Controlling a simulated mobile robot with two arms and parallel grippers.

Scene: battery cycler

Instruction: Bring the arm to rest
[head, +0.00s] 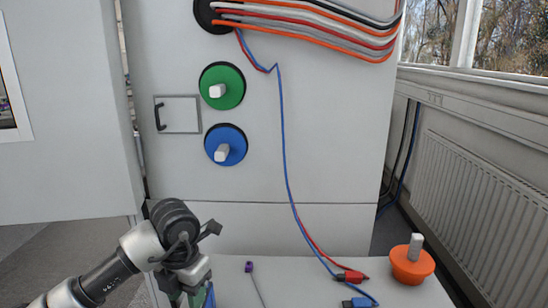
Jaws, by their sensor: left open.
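My left arm (125,262) comes in from the lower left. Its gripper (190,292) points down at the bottom edge of the head view, beside the left end of the pale bench top (300,268). The gripper is open; its fingertips are partly cut off and hard to make out. Something green and blue shows around the fingers, too small to tell what it is. My right gripper is not in view.
The grey cabinet (330,140) has a green knob (232,84), a blue knob (236,138) and a small hatch (183,115). A red plug (352,276), a blue plug (357,301), a purple-tipped lead (249,267) and an orange knob (411,266) lie on the bench.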

